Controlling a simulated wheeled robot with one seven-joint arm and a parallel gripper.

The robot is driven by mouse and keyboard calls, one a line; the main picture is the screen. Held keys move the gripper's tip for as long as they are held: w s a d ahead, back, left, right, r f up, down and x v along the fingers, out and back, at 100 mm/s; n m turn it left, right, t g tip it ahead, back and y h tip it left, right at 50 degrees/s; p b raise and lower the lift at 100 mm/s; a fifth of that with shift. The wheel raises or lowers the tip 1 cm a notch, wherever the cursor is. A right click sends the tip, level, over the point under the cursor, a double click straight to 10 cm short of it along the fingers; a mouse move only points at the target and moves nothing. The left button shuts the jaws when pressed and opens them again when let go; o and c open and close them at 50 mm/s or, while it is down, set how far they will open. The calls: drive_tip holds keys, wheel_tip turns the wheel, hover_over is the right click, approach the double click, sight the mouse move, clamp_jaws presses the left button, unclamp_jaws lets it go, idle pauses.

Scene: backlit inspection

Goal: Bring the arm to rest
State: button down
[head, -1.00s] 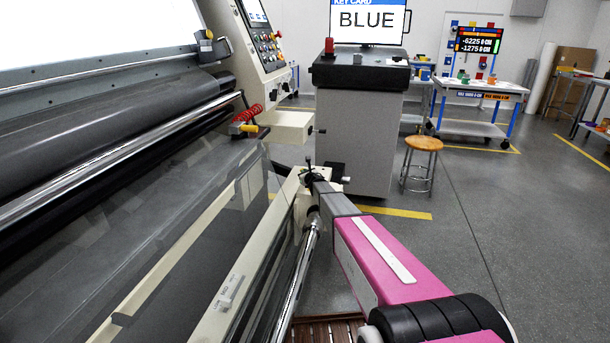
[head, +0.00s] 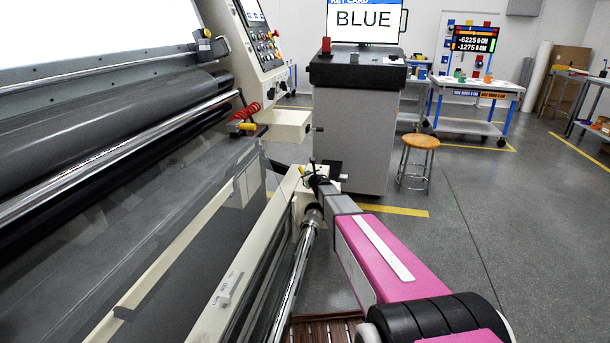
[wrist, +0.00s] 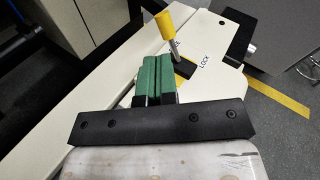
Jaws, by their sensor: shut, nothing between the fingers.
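My arm is pink and grey and reaches forward across the head view to the end of the machine's side rail. My gripper (wrist: 158,62) shows in the wrist view with its two green-padded fingers together and nothing between them. It is over the cream machine surface beside a lever with a yellow handle (wrist: 165,24). The handle stands just right of the fingertips, by the word LOCK; I cannot tell whether they touch. In the head view the gripper (head: 316,178) is small and dark, and its fingers are hard to make out.
The large machine with rollers (head: 110,120) fills the left. A chrome bar (head: 296,265) runs beneath my arm. A grey cabinet (head: 357,130) with a BLUE screen (head: 365,20) stands ahead. A wooden stool (head: 420,142) is to the right. The floor right of my arm is open.

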drive_tip(key=s+d+f+m+g+h, duration=0.25)
drive_tip(key=s+d+m+h, duration=0.2)
drive_tip(key=s+m, duration=0.75)
drive_tip(key=s+d+f+m+g+h, duration=0.1)
drive_tip(key=s+d+m+g+h, duration=0.3)
drive_tip(key=s+m, duration=0.75)
drive_tip(key=s+a+f+m+g+y, duration=0.1)
drive_tip(key=s+m+g, duration=0.3)
drive_tip(key=s+m, duration=0.5)
drive_tip(key=s+a+m+g+y, duration=0.1)
drive_tip(key=s+m+g+y, duration=0.2)
drive_tip(key=s+m, duration=0.6)
drive_tip(key=s+g, duration=0.2)
drive_tip(key=s, duration=0.5)
drive_tip(key=shift+s+a+f, duration=0.15)
drive_tip(key=shift+a+f, duration=0.15)
drive_tip(key=shift+f, duration=0.05)
